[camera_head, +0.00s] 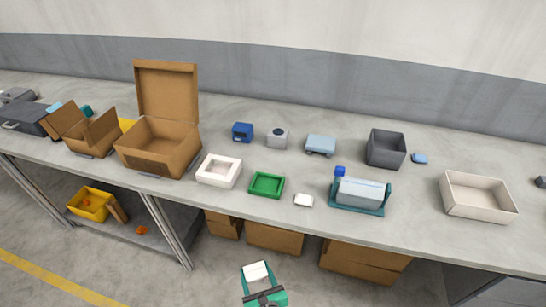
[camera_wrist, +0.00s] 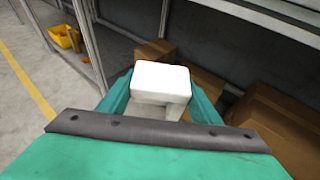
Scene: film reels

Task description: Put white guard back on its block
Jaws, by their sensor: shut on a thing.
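My gripper (camera_head: 257,278) is held in front of the workbench, past its front edge. It is shut on a white guard (camera_head: 256,269), a blocky white piece that also shows between the teal fingers in the wrist view (camera_wrist: 160,80). On the bench stand a blue block (camera_head: 242,132), a light grey block (camera_head: 277,138) with a dark round mark, and a light blue block (camera_head: 320,145). I cannot tell which one the guard belongs to. A small white piece (camera_head: 304,200) lies near the bench's front edge.
On the bench (camera_head: 225,107) are a white tray (camera_head: 235,180), a green tray (camera_head: 252,191), a teal-framed roller device (camera_head: 362,192), a dark grey bin (camera_head: 386,161), a beige bin (camera_head: 478,208) and an open cardboard box (camera_head: 150,168). More cardboard boxes (camera_head: 275,238) sit below.

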